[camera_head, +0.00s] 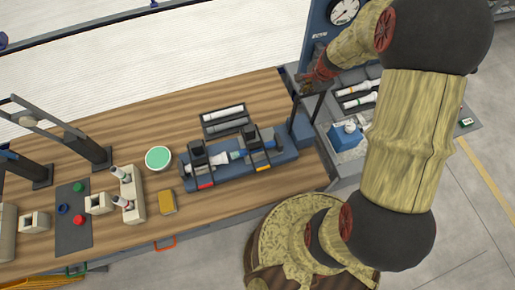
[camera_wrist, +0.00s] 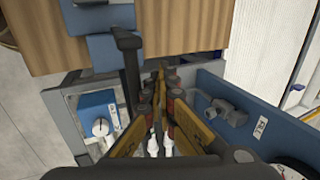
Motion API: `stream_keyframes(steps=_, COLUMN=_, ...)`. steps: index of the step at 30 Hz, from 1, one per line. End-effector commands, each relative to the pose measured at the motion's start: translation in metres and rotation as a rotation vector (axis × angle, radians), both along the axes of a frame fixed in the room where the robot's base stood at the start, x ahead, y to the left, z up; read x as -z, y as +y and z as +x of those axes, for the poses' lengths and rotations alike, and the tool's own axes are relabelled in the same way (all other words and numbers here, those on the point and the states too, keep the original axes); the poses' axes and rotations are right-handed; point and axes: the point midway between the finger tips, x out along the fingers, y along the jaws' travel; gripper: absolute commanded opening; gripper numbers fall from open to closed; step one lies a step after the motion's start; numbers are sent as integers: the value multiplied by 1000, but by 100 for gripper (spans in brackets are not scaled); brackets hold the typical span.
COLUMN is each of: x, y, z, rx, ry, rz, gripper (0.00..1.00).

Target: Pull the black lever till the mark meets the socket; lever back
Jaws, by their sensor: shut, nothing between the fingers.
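A blue fixture (camera_head: 225,176) on the bench holds a white pipe (camera_head: 219,157) and a blue piece (camera_head: 238,153) in line under two black clamps. The mark and the socket mouth are too small to make out. The black lever (camera_wrist: 128,45) stands at the fixture's right end, by a blue block (camera_head: 302,131). My gripper (camera_head: 313,82) is shut and empty at the bench's right edge, close to the lever in the head view. In the wrist view my gripper (camera_wrist: 160,78) is just right of the lever; I cannot tell whether they touch.
Spare pipes lie in a dark tray (camera_head: 224,121) behind the fixture. A blue device (camera_head: 346,134) and more pipes (camera_head: 357,95) sit in the side tray on the right. A blue gauge panel (camera_head: 320,35) stands behind my gripper. A green round dish (camera_head: 158,158) is left of the fixture.

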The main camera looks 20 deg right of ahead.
Motion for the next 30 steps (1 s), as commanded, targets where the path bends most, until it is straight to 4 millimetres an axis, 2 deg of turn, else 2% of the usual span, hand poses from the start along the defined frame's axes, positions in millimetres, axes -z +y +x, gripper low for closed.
stream_keyframes(steps=6, x=0, y=0, z=-12, rx=0, ry=0, rz=0, gripper=0)
stream_keyframes(steps=19, x=-1, y=-1, z=-16, rx=0, ry=0, rz=0, gripper=0)
stream_keyframes(steps=30, x=2, y=-2, z=-41, rx=1, ry=-1, rz=-1, gripper=0)
